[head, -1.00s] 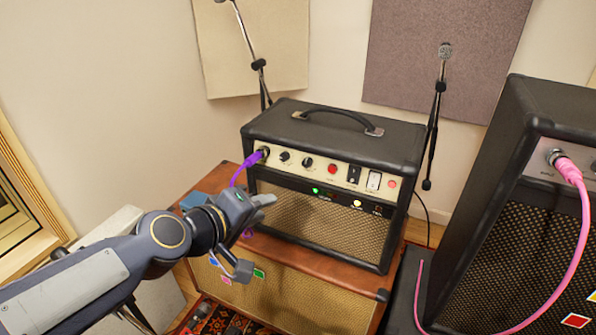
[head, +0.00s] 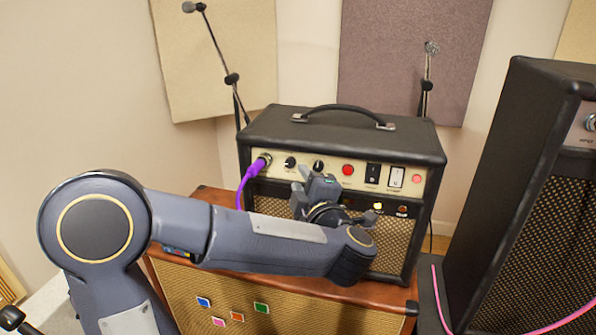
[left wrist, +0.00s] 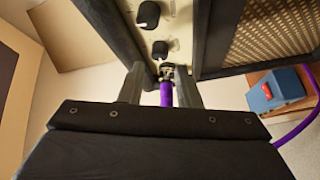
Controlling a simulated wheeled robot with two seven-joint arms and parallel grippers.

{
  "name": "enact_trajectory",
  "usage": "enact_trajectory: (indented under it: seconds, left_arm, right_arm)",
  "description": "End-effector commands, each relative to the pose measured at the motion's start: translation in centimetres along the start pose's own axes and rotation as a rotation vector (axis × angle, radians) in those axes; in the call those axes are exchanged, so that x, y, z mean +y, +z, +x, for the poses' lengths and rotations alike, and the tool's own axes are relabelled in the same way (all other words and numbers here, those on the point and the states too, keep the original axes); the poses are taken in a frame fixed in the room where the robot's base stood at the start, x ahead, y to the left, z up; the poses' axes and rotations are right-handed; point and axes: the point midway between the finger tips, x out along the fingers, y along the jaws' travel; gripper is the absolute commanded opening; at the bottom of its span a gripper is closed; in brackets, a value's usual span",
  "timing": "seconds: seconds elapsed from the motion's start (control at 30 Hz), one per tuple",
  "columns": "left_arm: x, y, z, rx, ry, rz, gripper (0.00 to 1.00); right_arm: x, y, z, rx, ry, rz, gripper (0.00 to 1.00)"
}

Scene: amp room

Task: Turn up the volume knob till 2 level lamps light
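The guitar amp (head: 342,135) stands on a brown cabinet, with two black knobs on its cream panel: a left knob (head: 290,162) and a right knob (head: 318,166). The knob labels are too small to read. My left gripper (head: 316,178) is just below the right knob, in front of the panel. The left wrist view shows its fingers (left wrist: 160,88) apart, with the purple cable's plug (left wrist: 166,95) seen between them; contact cannot be told.
The purple cable (head: 243,190) hangs from the jack left of the knobs. A red button (head: 348,170) and switches (head: 384,175) lie to the right. A larger amp (head: 520,200) stands at the right. A blue pedal (left wrist: 275,90) shows in the left wrist view.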

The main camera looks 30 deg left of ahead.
Motion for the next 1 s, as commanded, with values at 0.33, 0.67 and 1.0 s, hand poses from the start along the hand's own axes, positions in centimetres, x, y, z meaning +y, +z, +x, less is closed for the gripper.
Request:
enact_trajectory:
  seconds: [0.33, 0.67, 1.0]
  left_arm:
    - [0.0, -0.1, 5.1, 0.001, 0.000, 0.000, 0.30]
    - [0.0, 0.0, 5.8, -0.001, 0.001, 0.001, 0.30]
    - [0.0, 0.0, 5.7, -0.001, 0.001, 0.001, 0.00]
  right_arm:
    - [-0.1, -0.1, -0.2, 0.000, 0.000, 0.000, 0.00]
    - [-0.1, -0.1, -0.2, 0.000, 0.000, 0.000, 0.00]
    - [-0.1, -0.1, -0.2, 0.000, 0.000, 0.000, 0.00]
